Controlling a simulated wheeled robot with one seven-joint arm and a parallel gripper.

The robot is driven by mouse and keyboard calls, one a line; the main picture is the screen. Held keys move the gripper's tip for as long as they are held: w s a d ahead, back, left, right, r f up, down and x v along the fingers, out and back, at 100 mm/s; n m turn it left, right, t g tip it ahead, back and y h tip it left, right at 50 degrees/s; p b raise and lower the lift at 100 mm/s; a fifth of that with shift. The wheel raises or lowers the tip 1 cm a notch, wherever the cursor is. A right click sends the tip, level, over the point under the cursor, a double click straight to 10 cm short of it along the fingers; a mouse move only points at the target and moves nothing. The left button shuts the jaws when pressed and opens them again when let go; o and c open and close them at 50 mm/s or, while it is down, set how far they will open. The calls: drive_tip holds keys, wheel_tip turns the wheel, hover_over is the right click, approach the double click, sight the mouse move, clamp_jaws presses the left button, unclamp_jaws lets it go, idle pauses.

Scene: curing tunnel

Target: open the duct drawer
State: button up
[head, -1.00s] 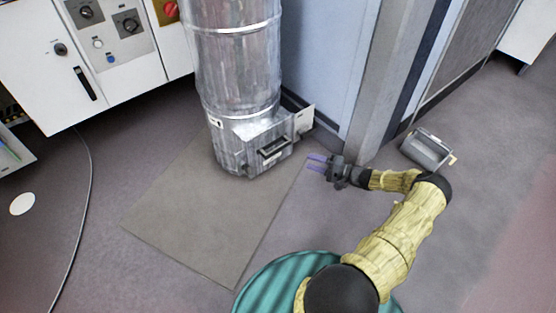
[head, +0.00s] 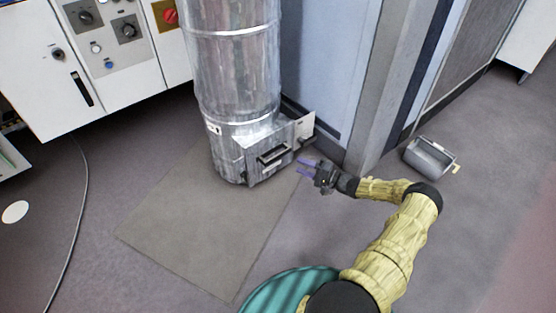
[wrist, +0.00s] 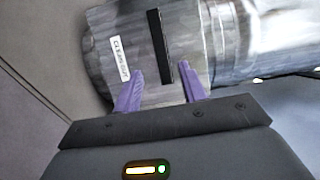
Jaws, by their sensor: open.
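The duct drawer (head: 270,168) is a metal box front with a dark bar handle (head: 273,155), low on the shiny round duct (head: 235,70). It looks shut. In the wrist view the drawer front (wrist: 145,60) carries a white label that seems to read "CLEAN OUT", beside the black handle (wrist: 160,46). My gripper (head: 306,168) is open and empty, just right of the drawer front in the head view. In the wrist view its two purple fingers (wrist: 163,88) point at the drawer, one to each side of the handle's near end. I cannot tell whether they touch anything.
A light plate (head: 304,128) juts out at the drawer's right, by the wall corner post (head: 375,100). A grey metal bin (head: 430,157) stands on the floor at right. A flat mat (head: 200,220) lies before the duct. White control cabinets (head: 80,60) are at left.

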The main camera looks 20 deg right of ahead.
sight(279, 157)
drive_tip(key=b+x, duration=0.4)
drive_tip(key=x, duration=0.7)
drive_tip(key=shift+w+b, duration=0.1)
drive_tip(key=shift+b, duration=0.3)
drive_tip(key=shift+c, duration=0.2)
clamp_jaws()
